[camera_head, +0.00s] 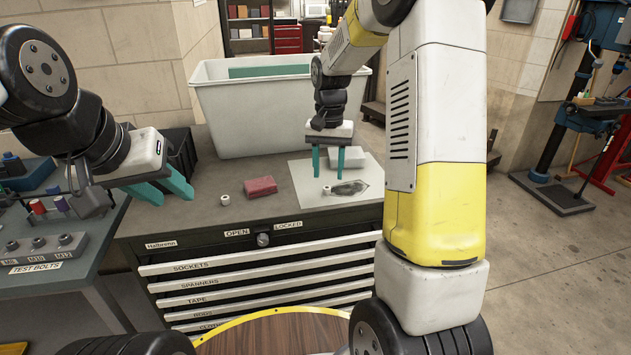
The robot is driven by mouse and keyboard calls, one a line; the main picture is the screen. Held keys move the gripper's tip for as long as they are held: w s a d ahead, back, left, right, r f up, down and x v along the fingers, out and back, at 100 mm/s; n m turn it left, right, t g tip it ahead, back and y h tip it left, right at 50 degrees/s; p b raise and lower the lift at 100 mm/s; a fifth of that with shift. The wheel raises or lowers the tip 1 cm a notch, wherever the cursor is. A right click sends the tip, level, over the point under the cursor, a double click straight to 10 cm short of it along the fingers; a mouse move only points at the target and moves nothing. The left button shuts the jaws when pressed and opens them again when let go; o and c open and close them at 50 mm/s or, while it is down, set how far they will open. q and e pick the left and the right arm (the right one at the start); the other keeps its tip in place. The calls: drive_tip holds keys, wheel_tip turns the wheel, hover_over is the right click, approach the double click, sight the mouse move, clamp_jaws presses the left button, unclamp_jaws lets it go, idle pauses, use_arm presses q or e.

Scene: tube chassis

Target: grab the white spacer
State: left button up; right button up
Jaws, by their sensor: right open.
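Two small white ring-like pieces lie on the cabinet top. One white piece (225,199) is left of the red block, on the bare grey top. The other white piece (327,190) is on the pale mat, beside a clear bag with dark contents. I cannot tell which one is the spacer. My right gripper (328,174) points down with its teal fingers apart and empty, just above the white piece on the mat. My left gripper (175,198) is open and empty at the left, over the cabinet's left edge, away from both pieces.
A red block (260,186) lies between the two white pieces. The clear bag (350,188) lies on the pale mat (300,177). A large white bin (250,115) stands behind. A test-bolts rack (42,252) is at the left. Labelled drawers (250,275) are below.

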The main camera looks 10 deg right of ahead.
sight(327, 188)
wheel_tip(327, 188, down, 5)
drive_tip(key=shift+a+r, duration=0.1)
drive_tip(key=shift+a, duration=0.05)
clamp_jaws()
